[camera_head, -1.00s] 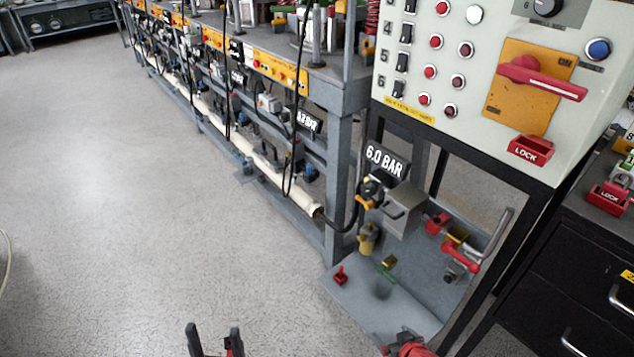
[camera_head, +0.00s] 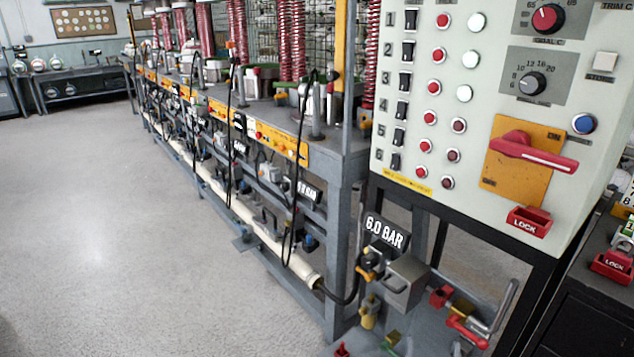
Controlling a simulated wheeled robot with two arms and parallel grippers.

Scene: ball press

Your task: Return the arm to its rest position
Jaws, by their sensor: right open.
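Neither of my grippers can be made out in the head view. The floor at the bottom left, in front of the press line, shows no arm or fingers. The control panel (camera_head: 470,105) stands at the right with switches, buttons and a red rotary handle (camera_head: 533,152) on a yellow plate. Below it, a 6.0 BAR sign (camera_head: 387,232) stands above a grey box and valve fittings (camera_head: 405,282). A red-handled valve (camera_head: 467,330) shows at the lower right, near the bottom edge of the picture.
A long grey bench (camera_head: 345,165) with red-coiled presses (camera_head: 291,40) runs back to the left. A white pipe (camera_head: 250,232) runs low along it. The floor (camera_head: 95,225) on the left is clear. A dark cabinet (camera_head: 580,310) with red LOCK blocks stands at the right.

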